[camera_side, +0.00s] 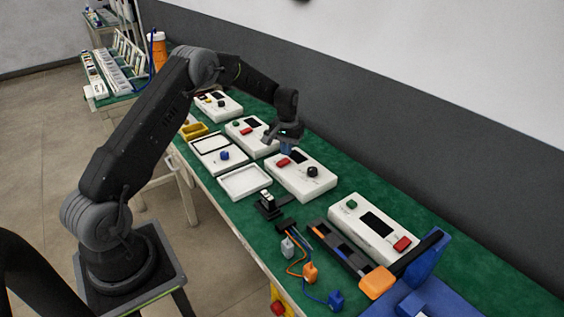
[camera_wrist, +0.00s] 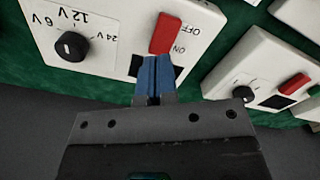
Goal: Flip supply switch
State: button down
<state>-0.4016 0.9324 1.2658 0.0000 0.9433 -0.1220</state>
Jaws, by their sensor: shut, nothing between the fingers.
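The supply box (camera_side: 298,185) is white, with a red switch (camera_side: 283,162) and a black knob (camera_side: 312,171). In the wrist view the red switch (camera_wrist: 165,33) is at top centre, with OFF and ON printed beside it. The black knob (camera_wrist: 72,46) is at the left among 6, 12 V and 24 V marks. My gripper (camera_side: 287,149) is over the box's far left part, close to the switch. Its blue fingers (camera_wrist: 154,60) are shut and empty, their tips just below the switch in the wrist view. They partly hide the dark display (camera_wrist: 138,66). I cannot tell whether they touch the box.
Another white box with a red button (camera_side: 246,130) stands to the left, and one with a green button (camera_side: 351,204) to the right. White trays (camera_side: 245,194) lie in front. Orange and blue plugs (camera_side: 310,271) with cables lie near the front edge. A grey wall rises behind.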

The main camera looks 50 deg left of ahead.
aim_at(286, 159)
jog(key=shift+f, duration=1.3)
dwell(0.4)
jog(key=shift+r, duration=3.55)
jog(key=shift+r, duration=0.1)
jog(key=s+d+r+m+t, duration=0.1)
jog(key=s+d+r, duration=0.45)
jog(key=r, duration=0.35)
jog(key=s+d+r+m+t, duration=0.2)
jog(key=s+d+r, duration=0.3)
jog(key=d+r, duration=0.3)
jog(key=s+d+r+m+t, duration=0.1)
jog(key=s+d, duration=0.3)
jog(key=s, duration=0.7)
jog(key=s+d+r+m+t, duration=0.1)
jog(key=s+d, duration=0.3)
jog(key=s, duration=0.6)
jog(key=shift+s+d+r+m+t, duration=0.2)
jog(key=shift+s+m+t, duration=0.15)
jog(key=shift+m, duration=0.15)
